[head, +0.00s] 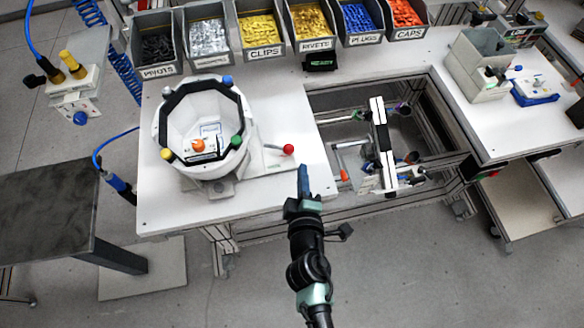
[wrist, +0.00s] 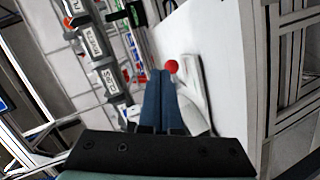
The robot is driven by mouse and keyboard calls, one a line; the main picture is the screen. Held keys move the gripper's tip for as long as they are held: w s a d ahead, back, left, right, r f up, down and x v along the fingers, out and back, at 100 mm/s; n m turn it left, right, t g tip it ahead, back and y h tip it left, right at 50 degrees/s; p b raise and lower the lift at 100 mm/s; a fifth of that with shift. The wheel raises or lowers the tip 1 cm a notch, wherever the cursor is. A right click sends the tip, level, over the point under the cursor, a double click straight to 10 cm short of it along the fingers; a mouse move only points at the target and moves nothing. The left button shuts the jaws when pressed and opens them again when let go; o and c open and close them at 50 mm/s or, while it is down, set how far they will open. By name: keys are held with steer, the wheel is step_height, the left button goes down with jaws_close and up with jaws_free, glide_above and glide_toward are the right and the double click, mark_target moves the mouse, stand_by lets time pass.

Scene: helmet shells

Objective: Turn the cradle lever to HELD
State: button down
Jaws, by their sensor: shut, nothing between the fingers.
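The cradle lever (head: 270,158) is a pale arm with a red ball knob (head: 288,149). It points to the right from the cradle base, low over the white table. A white helmet shell (head: 205,128) with a dark inner rim sits in the cradle. My gripper (head: 304,170) is shut and empty, just right of and nearer than the knob. In the wrist view the red knob (wrist: 172,66) shows just beyond my blue fingertips (wrist: 160,74), with the pale lever (wrist: 195,85) to the right. I cannot tell whether the fingers touch the knob. No HELD marking is readable.
Labelled bins of parts, such as the clips bin (head: 262,30), line the back of the white table (head: 285,105). Right of it is an open frame (head: 400,120) with a drop. A grey box (head: 478,65) stands on the right-hand table. A dark bench (head: 45,215) is at left.

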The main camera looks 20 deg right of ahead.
steer(key=s+d+r, duration=0.2)
steer(key=s+d, duration=0.1)
steer(key=s, duration=0.2)
steer(key=shift+s, duration=0.25)
stand_by(0.3)
